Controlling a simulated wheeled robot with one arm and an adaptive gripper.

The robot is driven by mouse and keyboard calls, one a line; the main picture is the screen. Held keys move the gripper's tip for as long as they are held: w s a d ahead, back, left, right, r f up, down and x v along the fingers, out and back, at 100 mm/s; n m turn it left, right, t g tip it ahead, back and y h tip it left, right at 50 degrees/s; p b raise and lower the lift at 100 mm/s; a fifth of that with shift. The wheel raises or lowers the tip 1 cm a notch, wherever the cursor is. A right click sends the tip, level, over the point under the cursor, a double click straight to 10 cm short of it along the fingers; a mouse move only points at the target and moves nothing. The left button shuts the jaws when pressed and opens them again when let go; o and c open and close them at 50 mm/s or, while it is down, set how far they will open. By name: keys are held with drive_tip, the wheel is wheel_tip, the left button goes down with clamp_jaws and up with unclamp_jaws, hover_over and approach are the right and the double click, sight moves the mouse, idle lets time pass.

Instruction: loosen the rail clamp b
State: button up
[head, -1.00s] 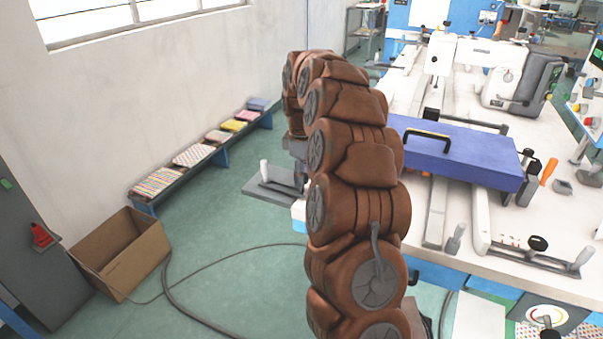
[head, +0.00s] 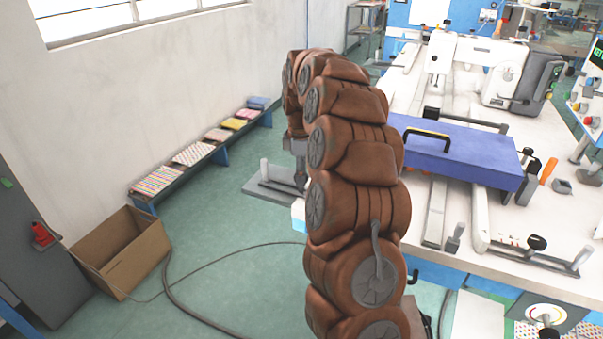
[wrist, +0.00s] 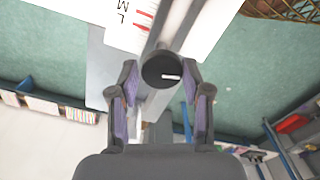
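A round black knob (wrist: 162,70) with a white mark shows in the wrist view, on a narrow grey rail beside a white scale plate with letters and red lines. It looks like the rail clamp, but no label b is legible. My gripper (wrist: 160,75) is open, with one purple-padded finger on each side of the knob. Gaps show between both fingers and the knob; their depth relation is unclear. In the head view my arm hides the knob and most of the gripper.
The white worktable (head: 400,85) carries a blue box-like cover (head: 465,155) with a black handle, a sewing machine (head: 480,58) and another black knob (head: 537,243). A cardboard box (head: 120,252) and a cable (head: 205,318) lie on the green floor.

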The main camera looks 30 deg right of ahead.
drive_tip(key=o, duration=0.3)
wheel_tip(320, 180, up, 12)
idle(0.9)
drive_tip(key=shift+a, duration=0.1)
idle(0.4)
